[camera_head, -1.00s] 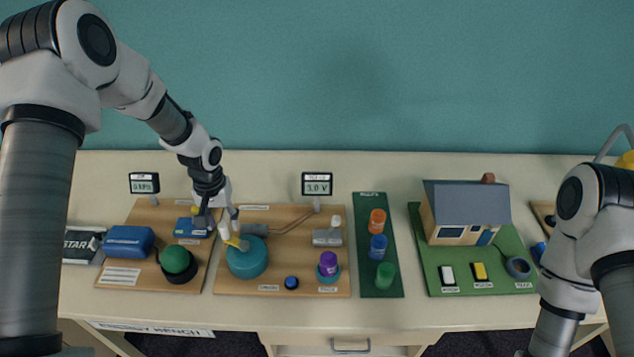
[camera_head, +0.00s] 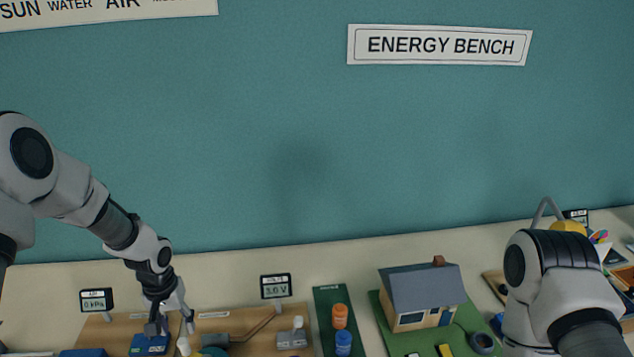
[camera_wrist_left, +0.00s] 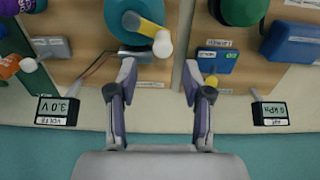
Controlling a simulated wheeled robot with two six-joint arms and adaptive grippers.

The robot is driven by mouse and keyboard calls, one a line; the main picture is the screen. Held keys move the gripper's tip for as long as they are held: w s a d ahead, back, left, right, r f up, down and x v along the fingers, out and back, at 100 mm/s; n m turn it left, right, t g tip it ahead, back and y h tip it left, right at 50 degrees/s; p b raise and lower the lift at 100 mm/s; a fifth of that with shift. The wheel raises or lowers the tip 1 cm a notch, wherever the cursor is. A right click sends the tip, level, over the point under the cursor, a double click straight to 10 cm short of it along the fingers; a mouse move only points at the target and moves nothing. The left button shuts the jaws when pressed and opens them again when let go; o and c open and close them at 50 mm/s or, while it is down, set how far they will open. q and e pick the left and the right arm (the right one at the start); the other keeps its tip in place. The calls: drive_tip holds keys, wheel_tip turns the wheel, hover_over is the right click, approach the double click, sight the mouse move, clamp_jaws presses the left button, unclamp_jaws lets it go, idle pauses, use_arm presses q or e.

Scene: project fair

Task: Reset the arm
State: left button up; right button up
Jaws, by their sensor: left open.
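My left arm comes in from the left in the head view, and its gripper (camera_head: 168,322) hangs over the back of the wooden boards. In the left wrist view the two fingers (camera_wrist_left: 158,82) are spread apart with nothing between them. A teal wheel with a yellow crank and white knob (camera_wrist_left: 148,30) lies beyond the left finger in that view. A small blue box (camera_wrist_left: 214,60) lies beyond the right finger. My right arm (camera_head: 560,285) shows at the right of the head view; its gripper is out of sight.
The house model (camera_head: 424,300) stands on a green board. The volt display (camera_head: 276,287) and kPa display (camera_head: 97,300) stand at the boards' back edge. Orange and blue cylinders (camera_head: 341,317) stand on a dark green strip. The teal wall (camera_head: 300,150) is behind the table.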

use_arm(q)
drive_tip(key=shift+m+h, duration=0.3)
drive_tip(key=shift+h, duration=0.1)
drive_tip(key=s+d+f, duration=0.1)
drive_tip(key=f, duration=0.1)
drive_tip(key=s+d+f, duration=0.3)
drive_tip(key=s+f, duration=0.1)
drive_tip(key=shift+s+d, duration=0.1)
drive_tip(key=shift+d, duration=0.05)
drive_tip(key=shift+m, duration=0.3)
drive_tip(key=s+d+f, duration=0.1)
drive_tip(key=s+f, duration=0.1)
drive_tip(key=s, duration=0.1)
drive_tip(key=s+d+f, duration=0.3)
drive_tip(key=s+f, duration=0.1)
drive_tip(key=s, duration=0.1)
drive_tip(key=shift+s+d+f, duration=0.15)
drive_tip(key=shift+s+d, duration=0.05)
drive_tip(key=shift+s, duration=0.15)
drive_tip(key=s+d+f, duration=0.2)
drive_tip(key=s+f, duration=0.1)
drive_tip(key=s, duration=1)
wheel_tip(320, 180, down, 14)
drive_tip(key=m+b, duration=0.1)
drive_tip(key=b, duration=1.4)
drive_tip(key=shift+a+f+y, duration=0.2)
drive_tip(key=shift+a+y, duration=0.15)
drive_tip(key=shift+y, duration=0.05)
